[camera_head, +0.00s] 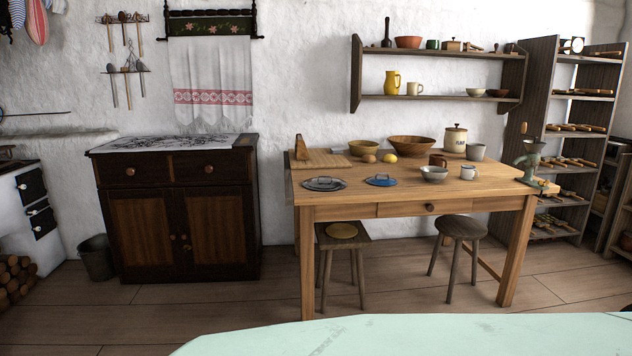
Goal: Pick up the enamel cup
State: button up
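A small white cup with a dark rim (468,172), which looks like the enamel cup, stands upright near the right front of the wooden table (330,200). A grey bowl (433,174) stands close to its left. A brown mug (437,160) and a grey cup (475,152) stand behind it. My gripper is not in view.
Two lids, a lemon (390,158), bowls, a cutting board (320,159) and a lidded crock (455,139) share the table. A grinder (533,160) is at its right end. Stools (459,228) stand at the table. A pale green surface (430,336) fills the foreground.

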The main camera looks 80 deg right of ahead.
aim_at(467, 172)
jog(key=z, duration=2.85)
